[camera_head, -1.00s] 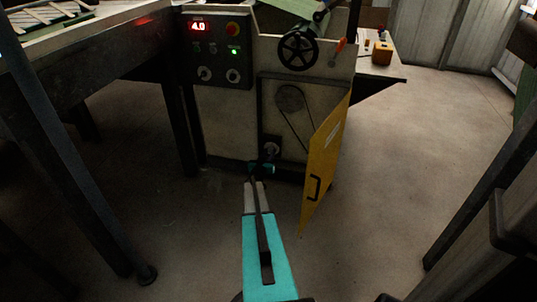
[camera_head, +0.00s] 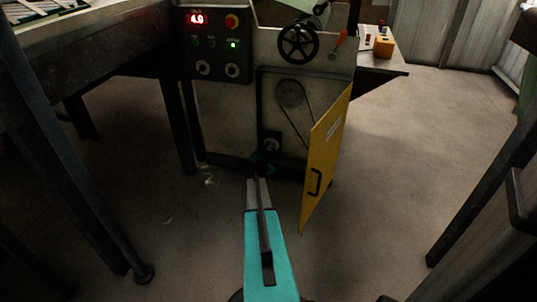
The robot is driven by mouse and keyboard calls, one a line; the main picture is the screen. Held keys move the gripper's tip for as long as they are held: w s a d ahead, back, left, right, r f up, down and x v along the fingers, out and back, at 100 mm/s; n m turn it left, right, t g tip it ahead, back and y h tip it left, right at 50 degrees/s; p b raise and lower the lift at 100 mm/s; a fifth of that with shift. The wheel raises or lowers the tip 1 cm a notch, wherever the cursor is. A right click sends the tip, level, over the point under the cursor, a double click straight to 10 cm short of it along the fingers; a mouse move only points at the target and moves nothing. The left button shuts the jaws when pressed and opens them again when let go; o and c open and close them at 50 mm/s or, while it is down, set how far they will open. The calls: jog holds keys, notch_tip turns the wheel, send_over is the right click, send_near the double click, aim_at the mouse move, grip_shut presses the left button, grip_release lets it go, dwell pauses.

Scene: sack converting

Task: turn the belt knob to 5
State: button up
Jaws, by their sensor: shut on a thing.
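The control panel (camera_head: 219,46) is on the upper left of the machine's front. Its red display (camera_head: 196,19) reads 4.0. Two round knobs sit low on the panel, a left knob (camera_head: 203,68) and a right knob (camera_head: 232,71); their labels are too small to read, so I cannot tell which is the belt knob. My gripper (camera_head: 262,163) is far below the panel, in front of the machine's lower edge, just below the small lower pulley (camera_head: 271,145). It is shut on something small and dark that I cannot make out.
A yellow door (camera_head: 325,150) hangs open right of my arm, exposing the upper pulley (camera_head: 290,93) and belt. A black handwheel (camera_head: 299,43) and red emergency button (camera_head: 232,21) are above. Pale scraps (camera_head: 208,181) lie on the floor. Dark table legs stand left.

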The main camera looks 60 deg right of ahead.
jog(key=m+b, duration=0.2)
jog(key=s+m+b, duration=0.1)
jog(key=m+b, duration=0.2)
jog(key=shift+d+f, duration=0.15)
jog(key=shift+d, duration=0.05)
jog(key=m+b, duration=0.2)
jog(key=shift+m+t+b, duration=0.3)
jog(key=shift+t+b, duration=0.1)
jog(key=o, duration=1)
jog(key=shift+w, duration=0.1)
jog(key=shift+o, duration=0.2)
jog(key=shift+w+a, duration=0.1)
jog(key=shift+r+p+v, duration=0.25)
jog(key=shift+p+v, duration=0.2)
jog(key=shift+v, duration=0.65)
jog(key=p+v, duration=0.3)
jog(key=v, duration=0.8)
jog(key=shift+a+f+p, duration=0.15)
jog(key=shift+a+p, duration=0.1)
jog(key=shift+p, duration=0.05)
